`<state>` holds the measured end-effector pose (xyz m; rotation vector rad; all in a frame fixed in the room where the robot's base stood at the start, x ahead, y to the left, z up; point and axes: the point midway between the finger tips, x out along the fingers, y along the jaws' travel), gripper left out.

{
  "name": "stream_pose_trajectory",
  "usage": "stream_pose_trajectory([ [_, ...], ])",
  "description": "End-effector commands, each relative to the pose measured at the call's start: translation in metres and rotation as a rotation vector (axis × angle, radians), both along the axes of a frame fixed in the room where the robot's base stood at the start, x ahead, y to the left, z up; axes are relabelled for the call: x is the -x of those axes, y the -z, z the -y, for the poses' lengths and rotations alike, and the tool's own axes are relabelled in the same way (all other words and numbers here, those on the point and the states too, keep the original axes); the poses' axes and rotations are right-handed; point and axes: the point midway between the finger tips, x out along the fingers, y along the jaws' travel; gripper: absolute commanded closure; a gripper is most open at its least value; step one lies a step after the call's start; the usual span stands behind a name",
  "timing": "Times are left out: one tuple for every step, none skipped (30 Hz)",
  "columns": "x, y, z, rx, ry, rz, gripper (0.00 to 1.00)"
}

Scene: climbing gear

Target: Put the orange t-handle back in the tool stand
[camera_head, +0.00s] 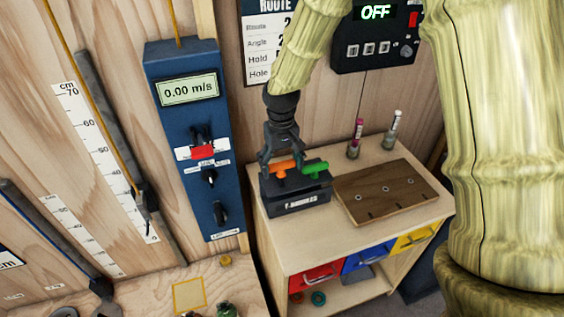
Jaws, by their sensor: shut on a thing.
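The orange t-handle (285,165) is between the fingers of my gripper (280,161), which is shut on it. My gripper points down from above, over the left part of the black tool stand (296,201). The orange grip shows just above the stand's top, and its shaft is hidden, so I cannot tell whether it is in a hole. A green t-handle (314,168) sits upright in the right part of the stand, close beside my gripper. The stand rests on the left of a light wooden cabinet top (337,234).
A dark wooden board (388,191) with holes lies right of the stand. A blue panel (187,120) with a speed display rises at the left. A black box (377,45) reading OFF hangs on the wall.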

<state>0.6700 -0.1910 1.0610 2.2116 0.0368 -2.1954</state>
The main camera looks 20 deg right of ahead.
Motion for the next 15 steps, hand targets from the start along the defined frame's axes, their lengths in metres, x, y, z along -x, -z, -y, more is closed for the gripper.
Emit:
stream_pose_trajectory([
  [0.000,0.007,0.000,0.000,0.000,0.000,0.50],
  [0.000,0.009,0.000,0.000,0.000,0.000,0.50],
  [0.000,0.012,0.000,0.000,0.000,0.000,0.50],
  [0.000,0.015,0.000,0.000,0.000,0.000,0.50],
  [0.000,0.017,0.000,0.000,0.000,0.000,0.50],
  [0.000,0.019,0.000,0.000,-0.001,-0.001,0.50],
  [0.000,0.021,0.000,0.000,0.000,-0.001,0.50],
  [0.000,0.023,0.000,0.000,0.000,-0.002,0.50],
  [0.000,0.026,0.000,0.000,0.000,-0.002,0.50],
  [0.000,0.028,0.000,0.000,0.000,-0.002,0.50],
  [0.000,0.030,0.000,0.000,0.000,-0.002,0.50],
  [0.000,0.033,0.000,0.000,0.000,-0.002,0.50],
  [0.000,0.034,0.000,0.000,0.000,-0.001,0.50],
  [0.000,0.036,0.000,0.000,0.000,-0.001,0.50],
  [0.000,0.037,0.000,0.000,0.000,0.000,0.50],
])
